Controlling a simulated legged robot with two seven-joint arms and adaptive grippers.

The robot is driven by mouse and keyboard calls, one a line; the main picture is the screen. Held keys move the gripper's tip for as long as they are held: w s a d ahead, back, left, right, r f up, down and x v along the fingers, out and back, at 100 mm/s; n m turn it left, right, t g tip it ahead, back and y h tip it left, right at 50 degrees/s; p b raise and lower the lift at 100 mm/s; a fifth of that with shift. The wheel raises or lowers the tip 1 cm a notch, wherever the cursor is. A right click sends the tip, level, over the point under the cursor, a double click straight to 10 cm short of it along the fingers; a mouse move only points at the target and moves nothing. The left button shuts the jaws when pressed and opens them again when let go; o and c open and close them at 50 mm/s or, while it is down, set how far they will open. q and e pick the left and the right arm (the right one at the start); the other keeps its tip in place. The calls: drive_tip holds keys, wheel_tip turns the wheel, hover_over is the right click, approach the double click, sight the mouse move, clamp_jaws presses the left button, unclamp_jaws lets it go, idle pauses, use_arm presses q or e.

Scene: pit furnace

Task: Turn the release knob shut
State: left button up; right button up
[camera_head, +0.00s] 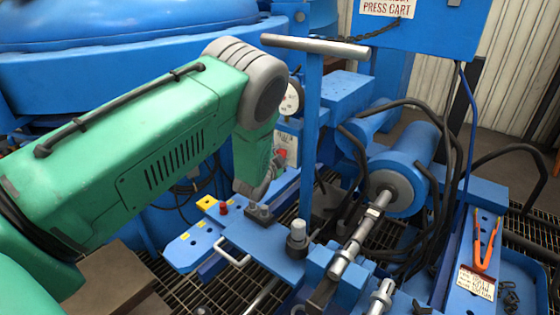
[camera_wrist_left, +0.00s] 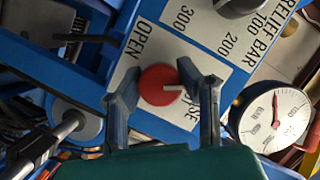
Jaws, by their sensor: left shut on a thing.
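The red release knob (camera_wrist_left: 159,84) sits on a white label plate in the left wrist view, with a pale pointer mark toward the right of the picture. "OPEN" is printed to its upper left; a word ending in "SE" is partly hidden behind a finger at lower right. My left gripper (camera_wrist_left: 166,88) has one finger on each side of the knob and is shut on it. In the head view, the left gripper (camera_head: 266,182) reaches down to the panel behind the press cart, and a small red part (camera_head: 281,156) shows beside it. My right gripper is not in view.
A round gauge (camera_wrist_left: 274,120) is close to the right finger; it also shows in the head view (camera_head: 291,98). A grey relief knob (camera_wrist_left: 238,5) is above.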

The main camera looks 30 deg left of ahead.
use_arm(q)
drive_tip(key=m+b, duration=0.1)
drive_tip(key=m+t+y+b, duration=0.1)
drive_tip(key=m+b, duration=0.2)
drive_tip(key=m, duration=0.1)
drive_tip(key=shift+s+f+t+b, duration=0.1)
drive_tip(key=shift+f+t+b, duration=0.2)
drive_tip(key=shift+f+b, duration=0.1)
idle(0.4)
drive_tip(key=o, duration=1.2)
drive_tip(key=shift+d, duration=0.1)
drive_tip(key=shift+r, duration=0.15)
drive_tip(key=shift+r, duration=0.1)
drive_tip(key=shift+s+d, duration=0.1)
drive_tip(key=shift+s, duration=0.2)
drive_tip(key=v, duration=1.1)
drive_tip(key=shift+s+d+f, duration=0.1)
drive_tip(key=shift+d+f, duration=0.1)
drive_tip(key=shift+f, duration=0.05)
